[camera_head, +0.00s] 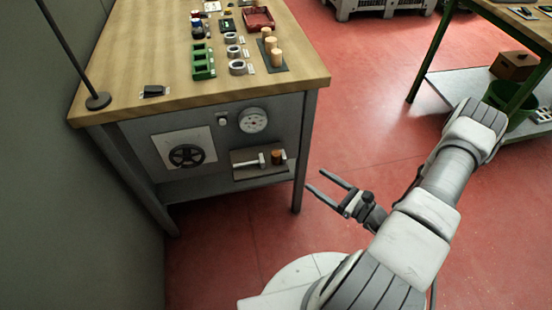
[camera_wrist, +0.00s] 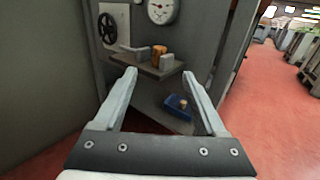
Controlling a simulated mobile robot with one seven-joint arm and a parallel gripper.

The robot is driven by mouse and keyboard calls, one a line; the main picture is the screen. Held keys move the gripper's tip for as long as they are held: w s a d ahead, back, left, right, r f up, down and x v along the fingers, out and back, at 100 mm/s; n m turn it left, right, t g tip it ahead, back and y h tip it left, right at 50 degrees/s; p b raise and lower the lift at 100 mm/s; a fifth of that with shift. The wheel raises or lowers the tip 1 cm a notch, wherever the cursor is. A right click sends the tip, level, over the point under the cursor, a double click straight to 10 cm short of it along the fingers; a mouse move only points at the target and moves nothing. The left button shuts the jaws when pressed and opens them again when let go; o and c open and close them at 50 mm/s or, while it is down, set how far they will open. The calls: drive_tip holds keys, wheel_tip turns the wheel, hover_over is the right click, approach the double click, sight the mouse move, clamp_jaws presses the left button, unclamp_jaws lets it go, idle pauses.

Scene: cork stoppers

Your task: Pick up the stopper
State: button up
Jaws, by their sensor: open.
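Three pale tan cork-like stoppers (camera_head: 270,43) stand upright in a row on a dark mat near the right edge of the bench top. An orange-brown cylinder (camera_head: 278,157) is on a small shelf on the bench front; it also shows in the wrist view (camera_wrist: 159,51) beside a grey block. A small tan piece (camera_wrist: 183,102) sits on a blue block (camera_wrist: 177,108) lower down in the wrist view. My gripper (camera_head: 315,180) is open and empty, right of the bench's front leg and below the bench top. In the wrist view, its fingers (camera_wrist: 158,75) point toward the shelf.
The bench top (camera_head: 130,60) also holds green holders (camera_head: 203,63), metal rings (camera_head: 238,67) and a red tray (camera_head: 258,18). A gauge (camera_head: 253,120) and a handwheel (camera_head: 187,155) are on its front.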

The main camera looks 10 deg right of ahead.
sight(280, 156)
drive_tip(key=b+x, duration=0.2)
drive_tip(key=x, duration=1.5)
drive_tip(key=shift+w+f+b, duration=0.1)
drive_tip(key=shift+f+b, duration=0.05)
drive_tip(key=shift+b, duration=0.15)
clamp_jaws()
